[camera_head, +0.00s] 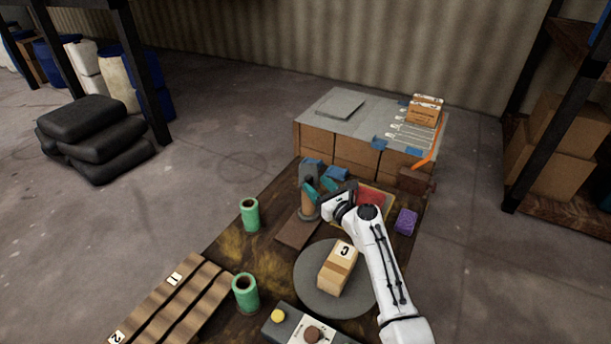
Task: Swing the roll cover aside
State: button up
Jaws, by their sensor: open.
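A small upright device with a grey-blue block (311,169) stands towards the far end of the brown table. A tan roll-like part (308,203) with a teal piece (310,188) stands at its front. Which piece is the roll cover I cannot tell for certain at this size. My gripper (336,206) is open, just right of the tan part and very close to it. Its black jaws hide some of the device's right side, and I cannot tell if they touch it.
A round grey plate (309,293) bears a carton marked C (338,267). Green rolls (249,215) stand left, a purple block (405,222) right. A control box (283,327) is in front, a slatted rack (180,305) front left, and stacked cartons (318,143) behind.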

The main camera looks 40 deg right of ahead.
aim_at(305, 174)
jog(key=w, duration=0.2)
jog(key=w+b, duration=0.1)
jog(key=w, duration=0.3)
jog(key=shift+w+d, duration=0.35)
grip_shut()
dwell(0.3)
